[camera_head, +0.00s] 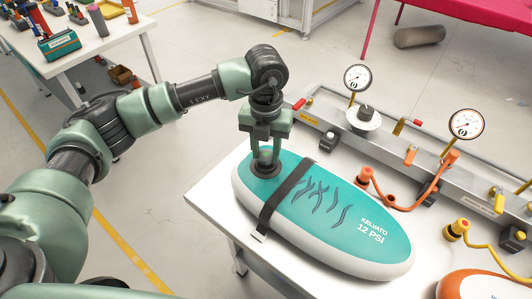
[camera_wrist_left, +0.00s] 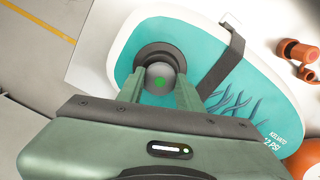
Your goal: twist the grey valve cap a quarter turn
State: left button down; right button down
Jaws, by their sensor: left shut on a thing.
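The grey valve cap (camera_wrist_left: 161,78) sits in a dark round collar near the strapped end of the teal inflatable board (camera_head: 325,200). A small green mark shows on top of the cap. My left gripper (camera_head: 265,160) points down over the cap, its two fingers on either side of it, shut on it. In the left wrist view the fingers (camera_wrist_left: 160,92) flank the cap. The board lies flat on a white table, with a black strap (camera_head: 283,192) across it beside the cap. My right gripper is not in view.
Behind the board runs a metal rail (camera_head: 400,145) with two pressure gauges (camera_head: 466,124), valves and an orange hose (camera_head: 405,205). An orange and white board (camera_head: 480,286) lies at the lower right. Another table with tools (camera_head: 60,45) stands at the upper left.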

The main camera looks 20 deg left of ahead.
pick_arm(q)
jog(key=shift+m+b, duration=0.35)
jog(key=shift+m, duration=0.45)
jog(key=c, duration=0.9)
grip_release()
jog(key=shift+o, duration=0.2)
